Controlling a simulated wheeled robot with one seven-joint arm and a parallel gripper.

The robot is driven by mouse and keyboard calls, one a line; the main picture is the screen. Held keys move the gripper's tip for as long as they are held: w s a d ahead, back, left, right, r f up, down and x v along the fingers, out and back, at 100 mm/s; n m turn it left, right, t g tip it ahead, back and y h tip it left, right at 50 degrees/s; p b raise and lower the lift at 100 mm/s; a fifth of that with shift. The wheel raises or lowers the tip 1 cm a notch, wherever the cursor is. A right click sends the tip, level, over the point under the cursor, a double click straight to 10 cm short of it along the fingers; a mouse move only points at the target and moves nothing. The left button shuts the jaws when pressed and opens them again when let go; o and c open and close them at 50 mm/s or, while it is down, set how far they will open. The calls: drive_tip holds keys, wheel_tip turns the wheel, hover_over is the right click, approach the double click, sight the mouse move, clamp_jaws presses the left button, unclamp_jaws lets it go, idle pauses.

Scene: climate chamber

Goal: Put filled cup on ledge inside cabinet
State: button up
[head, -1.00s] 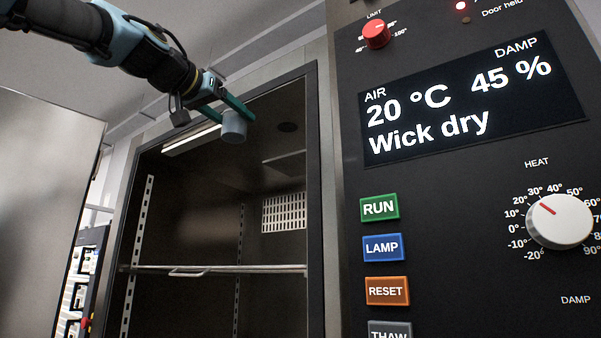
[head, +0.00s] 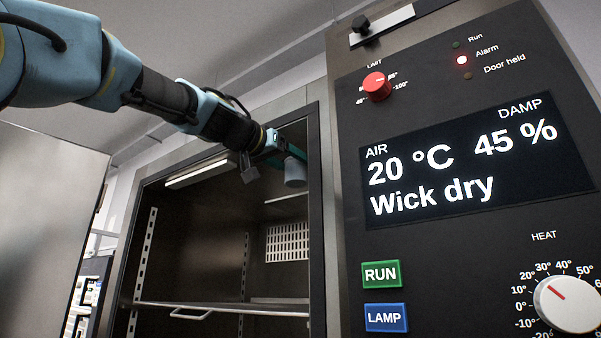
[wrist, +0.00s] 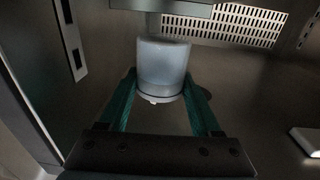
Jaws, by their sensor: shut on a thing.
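The cup (head: 296,174) is a small pale blue-grey cylinder just inside the upper right of the cabinet opening in the head view. My gripper (head: 291,155) is shut on it with teal fingers. In the wrist view the cup (wrist: 163,65) sits between the two fingers (wrist: 160,98); I cannot make out its contents. The cabinet (head: 205,225) is open and dark inside. A small ledge (head: 288,198) shows on its inner right side, a little below the cup in the head view. A grey edge beyond the cup in the wrist view (wrist: 165,4) seems to be this ledge.
A wire shelf (head: 220,304) crosses the cabinet lower down. A vent grille (head: 288,243) is on the back wall. A lamp bar (head: 200,171) hangs near the top. The open door (head: 45,230) stands left; the control panel (head: 470,250) stands right of the opening.

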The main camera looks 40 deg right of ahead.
sight(300, 187)
drive_tip(key=shift+w+d, duration=0.25)
drive_tip(key=shift+d, duration=0.75)
drive_tip(key=shift+d+f, duration=0.1)
drive_tip(key=shift+f, duration=1.65)
drive_tip(key=shift+f, duration=0.15)
drive_tip(key=o, duration=1.4)
